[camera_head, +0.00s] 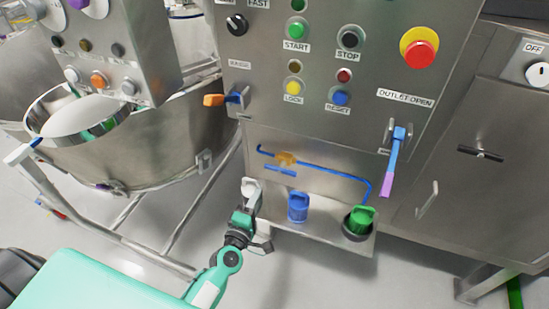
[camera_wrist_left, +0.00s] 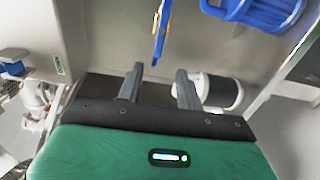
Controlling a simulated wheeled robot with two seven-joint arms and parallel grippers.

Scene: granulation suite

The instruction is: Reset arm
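My left gripper (camera_head: 252,212) is at the left end of the small steel shelf below the control panel. In the left wrist view its two fingers (camera_wrist_left: 160,88) stand apart with nothing visibly held between them. A white cylindrical piece (camera_wrist_left: 222,93) is beside and partly behind the right finger; I cannot tell if they touch. In the head view a white piece (camera_head: 251,187) shows just above the gripper. My right gripper is not in view.
A blue container (camera_head: 298,207) and a green one (camera_head: 361,219) stand on the shelf (camera_head: 327,235) to the right; the blue one (camera_wrist_left: 258,8) shows in the wrist view. The panel has buttons, including blue RESET (camera_head: 341,97). A steel vessel (camera_head: 165,150) is left.

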